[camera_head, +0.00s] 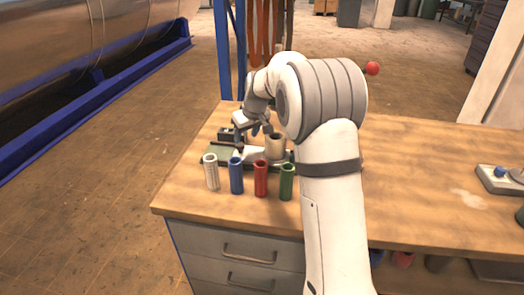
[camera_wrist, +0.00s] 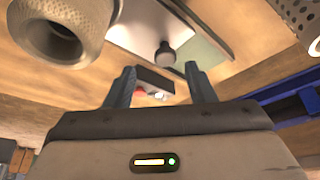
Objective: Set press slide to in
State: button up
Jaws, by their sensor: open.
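The press device stands on the left part of the wooden table. It has a green base plate (camera_head: 219,153), a white plate (camera_head: 250,153) and a cream hollow cylinder (camera_head: 276,146). A small grey knob (camera_wrist: 165,54) stands on the white plate in the wrist view. A dark block (camera_wrist: 155,80) shows between my fingers there. I cannot tell for sure which part is the press slide or its position. My gripper (camera_head: 254,129) is just above the device, and in the wrist view (camera_wrist: 160,69) its two fingers are apart with nothing visibly gripped.
White (camera_head: 211,172), blue (camera_head: 236,175), red (camera_head: 260,178) and green (camera_head: 287,181) tubes stand in a row in front of the device. A grey control box (camera_head: 497,180) is at the far right. The table between is mostly clear beyond my arm.

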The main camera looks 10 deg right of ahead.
jog(key=s+d+b, duration=0.1)
jog(key=s+d, duration=0.3)
jog(key=s, duration=0.6)
jog(key=shift+f, duration=0.15)
